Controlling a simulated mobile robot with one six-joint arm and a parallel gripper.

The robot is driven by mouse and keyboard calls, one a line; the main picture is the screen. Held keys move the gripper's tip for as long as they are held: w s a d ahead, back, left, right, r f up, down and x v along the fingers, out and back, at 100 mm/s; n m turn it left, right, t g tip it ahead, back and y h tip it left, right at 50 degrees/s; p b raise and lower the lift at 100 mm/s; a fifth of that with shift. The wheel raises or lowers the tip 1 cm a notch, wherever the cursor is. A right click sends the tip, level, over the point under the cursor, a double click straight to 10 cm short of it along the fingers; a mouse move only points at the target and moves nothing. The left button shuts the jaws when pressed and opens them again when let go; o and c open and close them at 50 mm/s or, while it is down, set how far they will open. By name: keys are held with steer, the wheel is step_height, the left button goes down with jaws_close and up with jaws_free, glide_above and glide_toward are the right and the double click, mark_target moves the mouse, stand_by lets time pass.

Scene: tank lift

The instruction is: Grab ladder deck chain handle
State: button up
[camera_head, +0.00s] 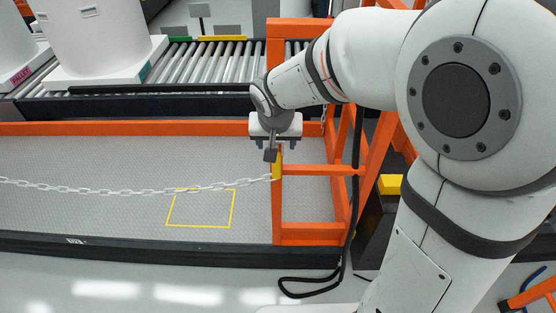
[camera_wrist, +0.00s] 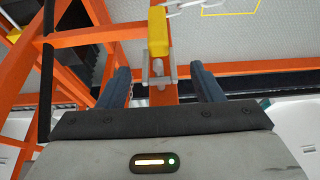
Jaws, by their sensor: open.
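The white chain (camera_head: 120,188) spans the grey ladder deck (camera_head: 90,160) and sags slightly. Its right end meets the orange post by the yellow handle (camera_head: 277,163). My gripper (camera_head: 273,148) is above and close to that handle, and partly covers the post top. In the wrist view, my open gripper (camera_wrist: 160,72) has its two dark fingers apart. The yellow handle (camera_wrist: 157,20) shows ahead of the gap between them, with a grey bracket (camera_wrist: 158,72) on the orange post in line with the gap. Nothing is held. The distance from fingertips to handle is unclear.
An orange guard frame (camera_head: 310,235) stands around the deck's right end. A black cable (camera_head: 350,220) hangs beside it. A roller conveyor (camera_head: 190,65) runs behind, with large white containers (camera_head: 95,35) at left. The deck left of the post is clear apart from the chain.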

mark_target(276, 167)
steer(key=x, duration=0.2)
steer(key=shift+w+f, duration=0.1)
steer(key=shift+f, duration=0.2)
jaws_close()
stand_by(0.4)
